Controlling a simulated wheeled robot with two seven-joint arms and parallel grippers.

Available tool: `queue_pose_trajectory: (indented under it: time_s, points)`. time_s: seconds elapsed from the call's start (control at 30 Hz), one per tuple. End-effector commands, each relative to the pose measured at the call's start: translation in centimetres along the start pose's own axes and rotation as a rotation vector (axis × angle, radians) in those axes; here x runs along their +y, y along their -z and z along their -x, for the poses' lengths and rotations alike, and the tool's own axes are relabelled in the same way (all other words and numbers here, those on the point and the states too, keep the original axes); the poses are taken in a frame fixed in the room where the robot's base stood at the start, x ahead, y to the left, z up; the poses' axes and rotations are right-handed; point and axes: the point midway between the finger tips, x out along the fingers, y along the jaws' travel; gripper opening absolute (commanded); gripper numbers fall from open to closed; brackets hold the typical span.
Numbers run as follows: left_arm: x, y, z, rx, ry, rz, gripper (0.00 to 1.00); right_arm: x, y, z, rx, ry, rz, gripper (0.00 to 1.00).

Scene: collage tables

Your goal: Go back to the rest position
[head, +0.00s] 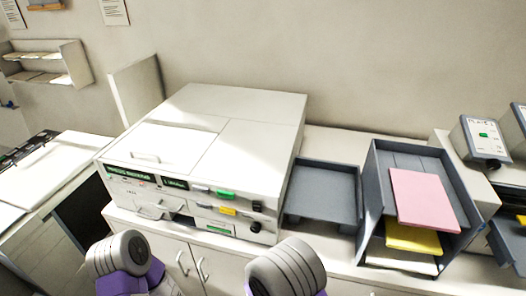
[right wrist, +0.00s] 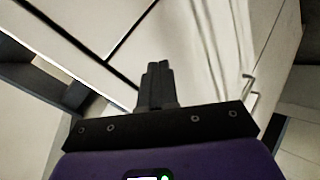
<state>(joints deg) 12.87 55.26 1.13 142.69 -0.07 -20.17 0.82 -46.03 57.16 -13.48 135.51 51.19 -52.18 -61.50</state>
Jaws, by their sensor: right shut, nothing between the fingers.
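My right gripper (right wrist: 155,85) is shut and empty in the right wrist view, its dark fingers together in front of pale cabinet doors. In the head view only rounded grey and purple links of my two arms show at the bottom edge, left and right of the middle. Both grippers are out of sight there. A white machine (head: 232,150) with a green button, a yellow button and dark labels stands on the white cabinet ahead.
A grey tray (head: 322,178) sits right of the machine. A grey rack (head: 378,160) beside it holds a pink sheet (head: 425,198) and a yellow sheet (head: 412,238). Cabinet doors with handles (head: 202,268) are below. A control box (head: 482,138) stands at the right.

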Motion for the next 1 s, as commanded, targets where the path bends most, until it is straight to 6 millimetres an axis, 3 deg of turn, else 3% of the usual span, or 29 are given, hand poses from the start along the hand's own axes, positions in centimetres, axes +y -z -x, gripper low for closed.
queue_pose_trajectory:
  time_s: [0.03,0.2,0.5,0.7,1.0]
  points:
    - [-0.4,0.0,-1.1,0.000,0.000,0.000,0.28,-1.2,-2.4,-1.7,-0.043,0.065,-0.079,0.00]
    - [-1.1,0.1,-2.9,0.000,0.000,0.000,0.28,-5.0,-8.5,-4.4,-0.178,0.286,-0.358,0.00]
    - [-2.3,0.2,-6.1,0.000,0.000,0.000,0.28,-11.2,-17.4,-4.9,-0.467,0.598,-0.853,0.00]
    - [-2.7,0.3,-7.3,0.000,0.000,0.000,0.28,-13.3,-20.3,-3.7,-0.611,0.711,-1.060,0.00]
    - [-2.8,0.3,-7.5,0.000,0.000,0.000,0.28,-13.8,-21.0,-3.1,-0.657,0.743,-1.122,0.00]
